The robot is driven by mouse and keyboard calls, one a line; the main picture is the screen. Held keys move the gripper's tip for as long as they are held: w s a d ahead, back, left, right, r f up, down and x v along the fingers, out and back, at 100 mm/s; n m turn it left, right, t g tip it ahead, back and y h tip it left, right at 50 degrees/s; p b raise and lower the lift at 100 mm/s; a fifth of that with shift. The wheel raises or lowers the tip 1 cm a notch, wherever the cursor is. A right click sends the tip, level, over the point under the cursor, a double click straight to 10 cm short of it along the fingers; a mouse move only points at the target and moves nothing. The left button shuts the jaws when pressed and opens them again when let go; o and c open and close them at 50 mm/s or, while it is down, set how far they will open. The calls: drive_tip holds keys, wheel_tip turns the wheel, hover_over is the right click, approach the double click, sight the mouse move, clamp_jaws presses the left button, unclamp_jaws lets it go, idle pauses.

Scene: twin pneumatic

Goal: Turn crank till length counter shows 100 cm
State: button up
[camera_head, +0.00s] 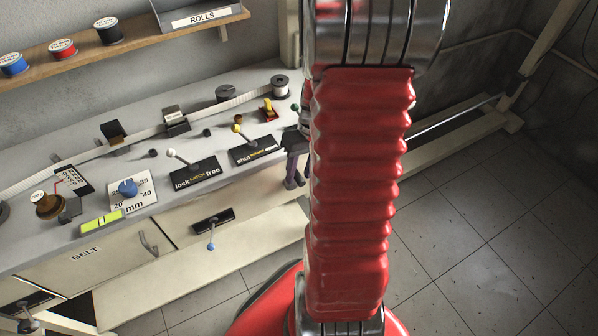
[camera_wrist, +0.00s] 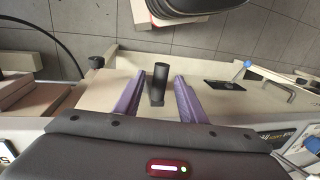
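My gripper (camera_head: 294,172) is at the right end of the bench front, partly hidden by my red arm. In the wrist view its two purple fingers (camera_wrist: 159,90) are spread apart. A dark cylinder (camera_wrist: 158,80), which looks like the crank handle, stands between them with a gap on each side. The rest of the crank is hidden. A small dark box with a white face (camera_head: 174,113) on the bench may be the length counter. Its digits are too small to read.
A pale strip (camera_head: 143,133) runs along the bench top. Levers with "lock/free" (camera_head: 195,175) and "shut/open" (camera_head: 254,151) plates and a blue mm dial (camera_head: 127,187) stand there. A blue-knobbed lever (camera_head: 211,246) juts from the front. The floor at right is clear.

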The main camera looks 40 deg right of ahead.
drive_tip(key=shift+c, duration=0.5)
clamp_jaws()
drive_tip(key=shift+a, duration=0.15)
